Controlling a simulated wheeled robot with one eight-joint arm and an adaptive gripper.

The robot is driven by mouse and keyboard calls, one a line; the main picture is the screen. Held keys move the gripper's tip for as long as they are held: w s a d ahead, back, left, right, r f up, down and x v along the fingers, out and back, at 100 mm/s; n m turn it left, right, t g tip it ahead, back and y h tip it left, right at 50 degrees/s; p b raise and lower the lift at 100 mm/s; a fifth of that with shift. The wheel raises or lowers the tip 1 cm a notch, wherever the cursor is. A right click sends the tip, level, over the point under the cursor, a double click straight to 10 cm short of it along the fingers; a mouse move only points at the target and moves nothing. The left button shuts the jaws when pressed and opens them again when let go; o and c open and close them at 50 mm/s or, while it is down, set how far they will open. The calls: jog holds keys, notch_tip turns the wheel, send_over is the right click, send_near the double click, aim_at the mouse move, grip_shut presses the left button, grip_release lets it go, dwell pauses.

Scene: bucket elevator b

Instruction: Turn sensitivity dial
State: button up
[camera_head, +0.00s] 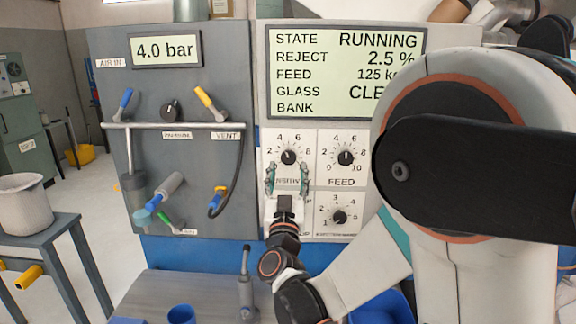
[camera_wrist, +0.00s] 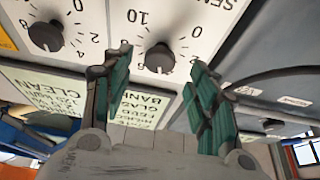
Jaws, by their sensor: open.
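The sensitivity dial (camera_head: 289,157) is a black knob on a white plate with a number scale, below the display on the right panel. Its label is partly covered by my gripper in the head view. My gripper (camera_head: 287,180) has two teal-padded fingers, open, pointing up at the panel just below the knob. In the wrist view the picture is upside down; the dial (camera_wrist: 160,58) shows between the open fingertips (camera_wrist: 161,66), with a gap on both sides. Nothing is held. The knob's exact setting is too small to read.
The feed dial (camera_head: 346,157) is close to the right, with another dial (camera_head: 340,217) below it. The left panel has a pressure readout (camera_head: 166,50), valves and a rail (camera_head: 175,126). A grey shelf (camera_head: 205,290) with a blue cup (camera_head: 181,314) lies below.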

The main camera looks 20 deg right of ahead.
aim_at(288, 160)
jog(key=shift+x, duration=2.3)
jog(key=c, duration=1.1)
